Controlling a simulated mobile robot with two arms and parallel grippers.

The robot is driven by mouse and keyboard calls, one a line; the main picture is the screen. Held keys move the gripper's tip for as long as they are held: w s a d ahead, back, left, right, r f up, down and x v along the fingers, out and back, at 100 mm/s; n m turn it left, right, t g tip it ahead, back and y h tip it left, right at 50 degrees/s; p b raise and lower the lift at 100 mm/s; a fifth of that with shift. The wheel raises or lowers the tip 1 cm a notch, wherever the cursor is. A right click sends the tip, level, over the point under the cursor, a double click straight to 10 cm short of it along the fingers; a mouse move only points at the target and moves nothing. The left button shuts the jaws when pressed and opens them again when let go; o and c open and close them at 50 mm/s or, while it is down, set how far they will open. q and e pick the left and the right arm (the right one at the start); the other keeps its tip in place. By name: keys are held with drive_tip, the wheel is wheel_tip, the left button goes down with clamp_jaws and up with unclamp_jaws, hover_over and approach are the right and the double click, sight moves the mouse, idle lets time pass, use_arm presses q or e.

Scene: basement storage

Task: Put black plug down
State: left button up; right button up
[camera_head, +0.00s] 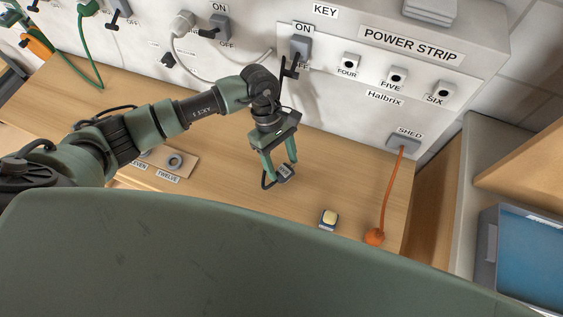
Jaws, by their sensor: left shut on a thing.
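My left gripper (279,170) comes in from the left and points down over the wooden bench top (232,152). It is shut on the black plug (286,174), a small dark block with a pale label, low near the bench. A short dark loop of cable shows at the plug's left. I cannot tell whether the plug touches the wood. My right gripper is not in view.
The white power strip panel (409,62) with sockets and switches rises behind the bench. An orange cord (388,190) hangs at the right. A small yellow-topped block (329,218) sits on the bench. A blue bin (528,255) stands far right.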

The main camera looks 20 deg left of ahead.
use_arm(q)
drive_tip(key=shift+f, duration=1)
drive_tip(key=shift+f, duration=0.1)
drive_tip(key=o, duration=1.6)
